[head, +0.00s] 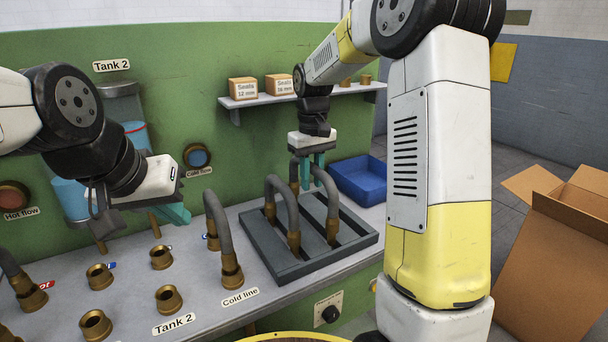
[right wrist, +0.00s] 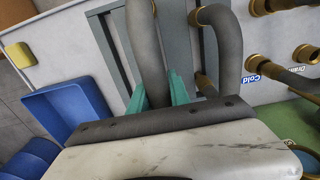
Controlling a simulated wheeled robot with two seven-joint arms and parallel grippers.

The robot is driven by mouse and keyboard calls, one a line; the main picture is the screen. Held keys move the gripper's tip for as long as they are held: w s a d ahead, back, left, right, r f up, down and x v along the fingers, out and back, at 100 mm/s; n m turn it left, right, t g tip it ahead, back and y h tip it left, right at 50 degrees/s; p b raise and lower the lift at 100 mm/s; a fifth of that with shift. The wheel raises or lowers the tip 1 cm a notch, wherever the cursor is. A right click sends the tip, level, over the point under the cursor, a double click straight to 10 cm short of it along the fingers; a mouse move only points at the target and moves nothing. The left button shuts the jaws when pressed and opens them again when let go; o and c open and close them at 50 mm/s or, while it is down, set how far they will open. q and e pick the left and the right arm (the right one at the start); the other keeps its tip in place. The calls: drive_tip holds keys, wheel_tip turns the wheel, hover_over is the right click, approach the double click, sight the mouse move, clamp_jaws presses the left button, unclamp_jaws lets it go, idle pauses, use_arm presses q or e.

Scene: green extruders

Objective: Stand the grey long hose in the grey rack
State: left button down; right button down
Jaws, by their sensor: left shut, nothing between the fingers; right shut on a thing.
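The grey rack (head: 350,243) is a slotted frame on the right end of the bench. My right gripper (head: 311,172) is above its back part, shut on an arched grey hose with brass ends, taken as the grey long hose (head: 325,185). It also shows between the teal fingers in the right wrist view (right wrist: 147,50). Its near end hangs down at the rack's slots; I cannot tell whether it rests there. A second grey arched hose (head: 284,190) stands upright in the rack, left of the held one. My left gripper (head: 179,214) is shut and empty above the bench, left of the rack.
A blue bin (head: 358,180) sits behind the rack. A grey hose (head: 220,225) stands on the Cold line fitting to the left. Several brass fittings (head: 168,298) stick up from the bench. A shelf (head: 300,97) with seal boxes is above. An open cardboard box (head: 550,245) is at right.

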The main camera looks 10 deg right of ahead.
sight(312, 164)
drive_tip(key=shift+f, duration=0.9)
drive_tip(key=c, duration=1.1)
unclamp_jaws()
drive_tip(key=shift+c, duration=0.2)
wheel_tip(312, 164, up, 8)
drive_tip(key=shift+s+f, duration=0.1)
drive_tip(key=shift+f, duration=0.05)
drive_tip(key=shift+m+t+y, duration=0.3)
drive_tip(key=shift+t, duration=0.3)
drive_tip(key=s+r, duration=0.1)
drive_tip(key=s+d+r, duration=0.1)
drive_tip(key=s, duration=0.1)
drive_tip(key=s+r, duration=0.1)
drive_tip(key=s, duration=0.1)
drive_tip(key=shift+d+r, duration=0.15)
drive_tip(key=s+d+f+m+t+y, duration=0.1)
drive_tip(key=s+m+t, duration=0.2)
drive_tip(key=s, duration=1.5)
drive_tip(key=shift+s+d+t+y, duration=0.2)
drive_tip(key=shift+s+t+y, duration=0.15)
drive_tip(key=shift+t, duration=0.65)
